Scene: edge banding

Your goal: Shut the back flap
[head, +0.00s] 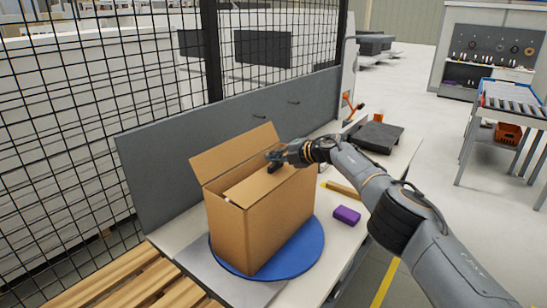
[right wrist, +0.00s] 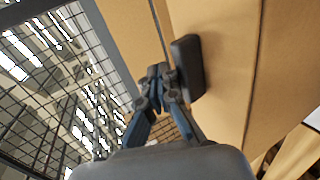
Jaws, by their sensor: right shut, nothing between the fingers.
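The open cardboard box (head: 270,225) stands upright on a round blue turntable (head: 300,250). Its back flap (head: 234,153) is raised and leans outward toward the grey panel. Another flap (head: 255,186) lies folded inward over the top, and a dark gap shows between the two. My right gripper (head: 274,160) is shut and empty, over the right end of the box top, close to the folded flap; I cannot tell whether it touches. In the right wrist view the gripper (right wrist: 165,75) shows against the cardboard (right wrist: 220,60), with a dark fingertip pad at the board. My left gripper is not in view.
A grey panel (head: 170,170) and a wire fence stand behind the box. A purple block (head: 346,215) and a yellow-tipped strip (head: 340,188) lie on the table right of the turntable. A dark flat device (head: 376,137) sits farther back. Wooden slats (head: 120,285) are at the lower left.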

